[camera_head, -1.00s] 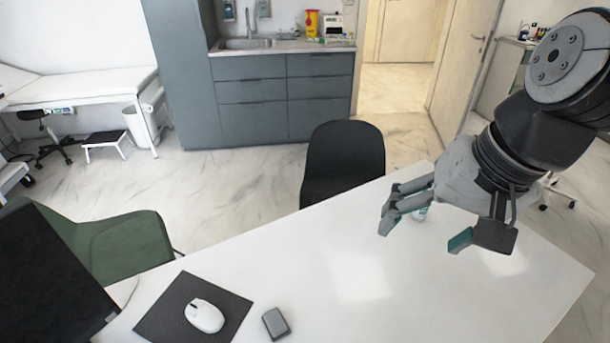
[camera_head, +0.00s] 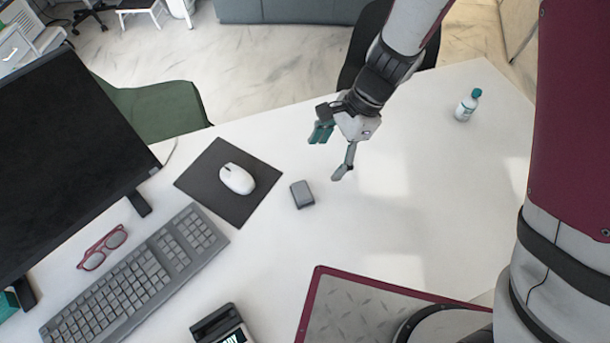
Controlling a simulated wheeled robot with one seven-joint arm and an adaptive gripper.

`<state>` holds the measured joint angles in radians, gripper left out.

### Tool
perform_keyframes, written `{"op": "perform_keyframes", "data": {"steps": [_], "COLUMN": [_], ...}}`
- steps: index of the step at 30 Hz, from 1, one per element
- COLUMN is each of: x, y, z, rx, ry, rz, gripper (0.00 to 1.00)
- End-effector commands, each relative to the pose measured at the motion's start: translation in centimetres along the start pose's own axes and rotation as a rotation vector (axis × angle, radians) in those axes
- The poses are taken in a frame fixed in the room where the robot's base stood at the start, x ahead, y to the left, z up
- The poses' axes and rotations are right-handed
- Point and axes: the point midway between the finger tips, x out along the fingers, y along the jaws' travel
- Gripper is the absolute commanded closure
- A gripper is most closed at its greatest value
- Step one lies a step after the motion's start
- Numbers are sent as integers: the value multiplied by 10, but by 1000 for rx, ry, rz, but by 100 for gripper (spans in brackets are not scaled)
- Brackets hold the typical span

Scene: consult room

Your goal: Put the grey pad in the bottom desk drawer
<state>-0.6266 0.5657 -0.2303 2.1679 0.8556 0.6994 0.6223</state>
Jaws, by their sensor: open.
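The small grey block that looks like the grey pad (camera_head: 302,194) lies flat on the white desk (camera_head: 400,210), just right of a dark mouse mat. My gripper (camera_head: 331,153) is open and empty. It appears above the desk, up and to the right of the grey pad in the picture, and apart from it. Its fingers point down. The bottom desk drawer is not visible; only the desktop shows.
A white mouse (camera_head: 237,179) rests on the mat (camera_head: 212,203). A keyboard (camera_head: 140,280), red glasses (camera_head: 103,248), a monitor (camera_head: 65,150) and a dark device (camera_head: 222,325) occupy the left. A small bottle (camera_head: 467,106) stands far right. The desk's middle right is clear.

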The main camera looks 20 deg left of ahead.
Motion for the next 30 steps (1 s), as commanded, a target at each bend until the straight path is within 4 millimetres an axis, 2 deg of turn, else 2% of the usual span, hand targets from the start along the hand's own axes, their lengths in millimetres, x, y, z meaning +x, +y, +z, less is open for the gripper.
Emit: {"op": "perform_keyframes", "data": {"steps": [5,12,23,30], "x": [25,69,98,130], "y": [1,0,-1,-4], "z": [0,0,1,2], "rx": [6,4,3,2], "ry": [-1,0,0,0], "rz": [6,6,5,5], "gripper": [27,27,27,27]}}
